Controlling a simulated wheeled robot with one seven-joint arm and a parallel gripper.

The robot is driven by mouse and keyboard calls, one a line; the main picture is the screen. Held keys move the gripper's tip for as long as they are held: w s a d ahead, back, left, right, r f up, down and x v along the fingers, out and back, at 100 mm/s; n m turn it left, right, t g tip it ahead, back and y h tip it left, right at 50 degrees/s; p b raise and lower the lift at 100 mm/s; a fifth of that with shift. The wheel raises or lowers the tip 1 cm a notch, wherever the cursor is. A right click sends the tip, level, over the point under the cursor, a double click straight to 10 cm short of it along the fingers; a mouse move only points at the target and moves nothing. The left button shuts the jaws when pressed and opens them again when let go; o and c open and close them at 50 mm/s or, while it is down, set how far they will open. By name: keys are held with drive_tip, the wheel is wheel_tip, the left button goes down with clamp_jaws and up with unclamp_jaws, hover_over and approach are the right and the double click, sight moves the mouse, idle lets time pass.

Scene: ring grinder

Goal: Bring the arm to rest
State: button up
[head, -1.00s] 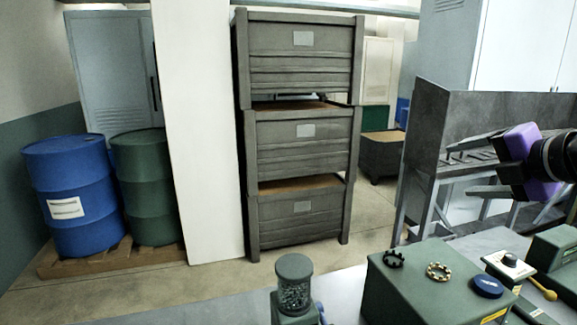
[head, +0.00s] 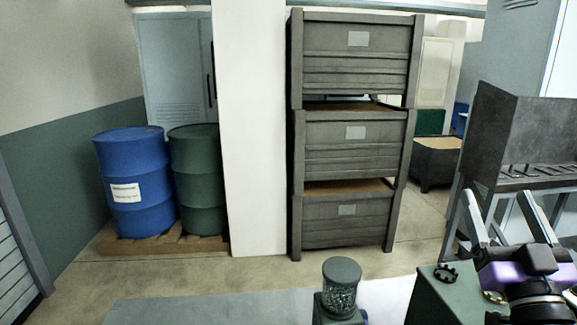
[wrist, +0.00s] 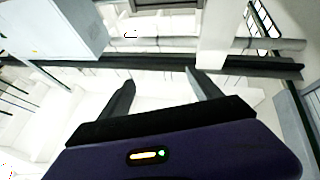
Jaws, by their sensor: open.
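My gripper (head: 505,213) is at the right of the head view, raised above the green box-shaped machine (head: 428,293). Its two grey fingers stand apart and point up and away, with nothing between them. In the wrist view my gripper (wrist: 160,85) also shows open and empty, with the ceiling and upper walls beyond its fingers. My purple wrist and dark arm cover much of the green machine. A dark ring (head: 446,273) lies on its top, and a tan ring (head: 494,296) is partly hidden behind my wrist.
A glass jar of small parts (head: 341,287) stands on the grey bench (head: 190,308). A stack of grey crates (head: 352,160) stands on the floor beyond. A blue drum (head: 131,182) and a green drum (head: 198,180) stand on a pallet at left. A dark metal workstation (head: 535,130) stands at right.

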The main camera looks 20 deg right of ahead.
drive_tip(key=s+a+f+m+g+y, duration=0.1)
drive_tip(key=s+a+f, duration=0.3)
drive_tip(key=a+f, duration=0.4)
drive_tip(key=s+a+f+m+g+y, duration=0.1)
drive_tip(key=s+a+f+m, duration=0.1)
drive_tip(key=s+a+f, duration=0.6)
drive_tip(key=s+a+f+n+g+y, duration=0.4)
drive_tip(key=s+a+f+n+y, duration=0.4)
drive_tip(key=s+f, duration=0.5)
drive_tip(key=a+f+y, duration=0.1)
drive_tip(key=a, duration=0.1)
drive_tip(key=shift+s+a+y, duration=0.25)
drive_tip(key=shift+a+y, duration=0.05)
drive_tip(key=shift+a, duration=0.05)
